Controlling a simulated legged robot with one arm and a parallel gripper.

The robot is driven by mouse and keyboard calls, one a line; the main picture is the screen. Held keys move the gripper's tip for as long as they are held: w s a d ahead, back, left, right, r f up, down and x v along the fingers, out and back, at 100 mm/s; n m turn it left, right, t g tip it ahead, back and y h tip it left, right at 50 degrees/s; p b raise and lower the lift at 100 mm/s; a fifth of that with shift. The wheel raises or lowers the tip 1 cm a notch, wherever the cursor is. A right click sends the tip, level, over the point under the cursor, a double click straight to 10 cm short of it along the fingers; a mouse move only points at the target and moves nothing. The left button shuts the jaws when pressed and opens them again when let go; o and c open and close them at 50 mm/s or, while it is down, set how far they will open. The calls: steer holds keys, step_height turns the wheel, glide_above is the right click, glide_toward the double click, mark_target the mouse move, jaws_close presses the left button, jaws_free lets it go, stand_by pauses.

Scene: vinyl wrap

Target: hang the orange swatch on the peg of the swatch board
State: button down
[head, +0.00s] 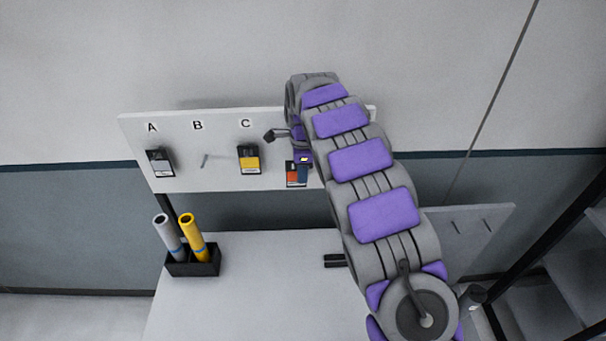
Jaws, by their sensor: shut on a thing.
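The swatch board (222,180) is a pale upright panel with letters A, B and C. A bare peg (205,160) sticks out under B. The orange swatch (292,180), with a dark upper part, shows in front of the board, right of C. My gripper (302,160) is at its top, shut on it and pointing down. My arm hides part of the gripper and the board's right part. A blue patch (303,173) shows right beside the orange; I cannot tell what it belongs to.
A black-and-white swatch (160,162) hangs under A and a yellow swatch (249,160) under C. A black holder (192,265) with a white roll (167,238) and a yellow roll (192,235) stands on the table (250,290). Stairs (560,270) rise at the right.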

steer(key=shift+w+a+f+p, duration=0.1)
steer(key=shift+w+f+p, duration=0.05)
steer(key=shift+w+p, duration=0.65)
steer(key=shift+w+f, duration=0.1)
stand_by(0.3)
steer(key=c, duration=1.1)
jaws_free()
step_height(320, 180, up, 17)
steer(key=p, duration=0.3)
steer(key=s+d+f+n+b, duration=0.3)
steer(key=s+b, duration=0.1)
steer(key=s, duration=0.3)
steer(key=s+d+f+n+b, duration=0.2)
steer(key=s+d+n+b, duration=0.15)
steer(key=s, duration=0.35)
steer(key=s+d+f+n+b, duration=0.2)
steer(key=s+f+b, duration=0.1)
steer(key=s+b, duration=0.3)
steer(key=s+d+f+n+b, duration=0.1)
steer(key=s+f+n+b, duration=0.2)
steer(key=s+f, duration=0.3)
steer(key=s+d+f+n+g+b, duration=0.1)
steer(key=s+f+n+b, duration=0.2)
steer(key=s+f, duration=0.4)
steer(key=s+f+n+b, duration=0.3)
steer(key=s+f, duration=0.4)
steer(key=s, duration=0.9)
steer(key=shift+s+d+n+g, duration=0.25)
steer(key=shift+s+d+g, duration=0.1)
steer(key=shift+d+g, duration=0.05)
